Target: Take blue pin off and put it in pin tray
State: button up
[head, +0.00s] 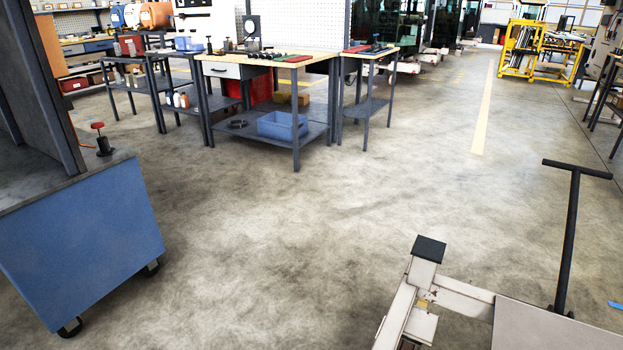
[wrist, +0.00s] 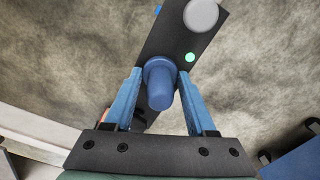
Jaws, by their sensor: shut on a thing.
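In the wrist view the blue pin (wrist: 158,92) stands between the two blue fingers of my gripper (wrist: 159,68), which is shut on it. Behind the pin runs a dark flat bar (wrist: 172,42) with a pale green dot and a grey round disc on it. I cannot tell whether the pin is still seated in the bar or clear of it. My gripper does not show in the head view. I cannot make out for certain which thing is the pin tray.
In the head view a white trolley frame (head: 466,299) with a dark T-handle (head: 569,235) stands at bottom right. A blue cart (head: 90,240) is at left. Workbenches with a blue bin (head: 282,125) stand at the back. The floor (head: 290,240) between is clear.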

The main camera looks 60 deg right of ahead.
grip_shut()
notch_tip(320, 180, up, 10)
jog(key=p, duration=0.4)
jog(key=w+a+r+n, duration=1.3)
jog(key=w+a+r, duration=0.2)
jog(key=w+a, duration=0.4)
jog(key=s+r+p, duration=0.3)
jog(key=r+p, duration=0.5)
jog(key=p, duration=0.2)
jog(key=s+d+r+p, duration=0.1)
jog(key=s+r+p, duration=0.2)
jog(key=r+p, duration=0.5)
jog(key=shift+s+r+p, duration=0.15)
jog(key=shift+s+p, duration=0.2)
jog(key=shift+p, duration=0.5)
